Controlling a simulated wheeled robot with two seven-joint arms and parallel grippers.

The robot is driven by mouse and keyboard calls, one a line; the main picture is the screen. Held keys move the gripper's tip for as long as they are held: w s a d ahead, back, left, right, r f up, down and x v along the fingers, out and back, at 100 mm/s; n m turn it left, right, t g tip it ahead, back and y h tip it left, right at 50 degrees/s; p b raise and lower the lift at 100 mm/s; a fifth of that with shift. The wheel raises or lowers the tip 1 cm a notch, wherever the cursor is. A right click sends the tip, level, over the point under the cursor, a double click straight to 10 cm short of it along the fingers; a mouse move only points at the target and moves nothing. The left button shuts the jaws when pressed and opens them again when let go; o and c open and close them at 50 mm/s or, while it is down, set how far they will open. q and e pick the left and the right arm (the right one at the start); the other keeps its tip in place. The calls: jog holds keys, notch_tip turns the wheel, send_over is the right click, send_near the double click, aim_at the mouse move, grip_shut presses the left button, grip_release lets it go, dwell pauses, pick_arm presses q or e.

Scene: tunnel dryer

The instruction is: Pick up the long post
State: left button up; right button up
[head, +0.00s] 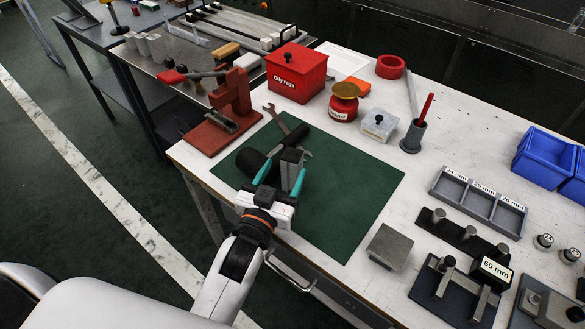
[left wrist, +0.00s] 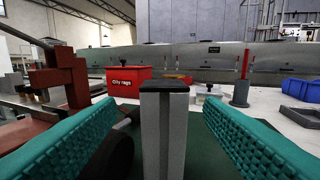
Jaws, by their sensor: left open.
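A grey upright post (head: 291,161) with a dark top stands over the green mat; it looks like the long post. It also shows in the left wrist view (left wrist: 164,135), upright in the middle. My left gripper (head: 283,169) is open, with its teal fingers on either side of the post. In the left wrist view gaps show between the post and both fingers. The foot of the post is hidden. My right gripper is not in view.
A black mallet (head: 249,161) and a wrench (head: 283,121) lie on the green mat (head: 345,205) close by. A red press (head: 232,104) and a red oily rags bin (head: 296,72) stand behind. The mat's right side is clear; a grey block (head: 390,246) sits beyond it.

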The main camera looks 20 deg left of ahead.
aim_at(295, 155)
pick_arm(q)
jog(key=w, duration=0.6)
jog(key=shift+w+d+f, duration=0.35)
jog(key=shift+w, duration=0.05)
jog(key=shift+r, duration=0.1)
jog(key=c, duration=1.2)
